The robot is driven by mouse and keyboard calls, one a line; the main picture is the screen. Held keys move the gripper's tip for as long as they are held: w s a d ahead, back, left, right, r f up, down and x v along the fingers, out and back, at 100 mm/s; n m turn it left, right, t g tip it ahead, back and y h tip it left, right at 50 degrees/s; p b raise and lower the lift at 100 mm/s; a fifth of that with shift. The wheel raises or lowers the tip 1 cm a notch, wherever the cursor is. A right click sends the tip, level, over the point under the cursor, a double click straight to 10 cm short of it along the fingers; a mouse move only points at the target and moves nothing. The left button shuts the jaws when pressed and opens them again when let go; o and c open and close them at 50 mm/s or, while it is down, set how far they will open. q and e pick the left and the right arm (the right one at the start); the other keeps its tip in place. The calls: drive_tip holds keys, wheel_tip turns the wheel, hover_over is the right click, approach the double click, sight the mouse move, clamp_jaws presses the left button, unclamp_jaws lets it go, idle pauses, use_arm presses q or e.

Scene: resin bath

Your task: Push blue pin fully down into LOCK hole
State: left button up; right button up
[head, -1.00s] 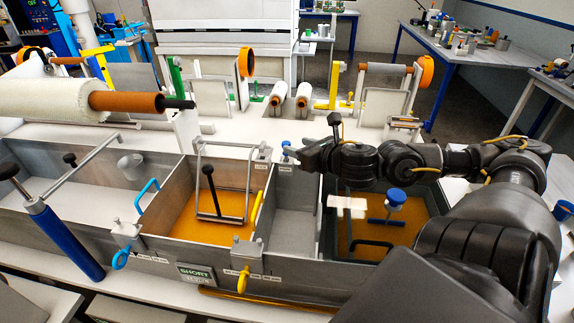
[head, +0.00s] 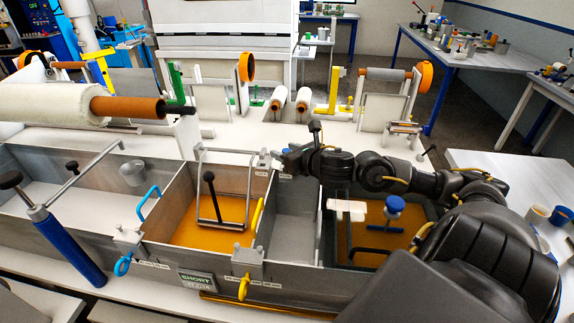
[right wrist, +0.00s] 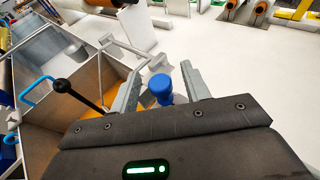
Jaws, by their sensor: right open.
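The blue pin (right wrist: 160,87) shows its round blue head in the right wrist view, between the two fingers of my right gripper (right wrist: 161,78). The fingers stand apart, one on each side of the head, and I cannot tell whether either touches it. In the head view my right gripper (head: 282,160) is over the back rim of the bath, and it hides the pin there. The LOCK hole and the pin's shaft are hidden, so its depth cannot be told. My left gripper is in neither view.
The metal bath (head: 300,240) has several compartments, some with amber resin. A wire frame with a black-knobbed rod (head: 208,178) stands in the resin left of my gripper. A blue-knobbed tool (head: 395,205) is in the right compartment, below my arm. The white deck (head: 240,135) behind is clear nearby.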

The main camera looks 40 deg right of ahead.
drive_tip(key=shift+c, duration=0.4)
clamp_jaws()
drive_tip(key=shift+w, duration=0.1)
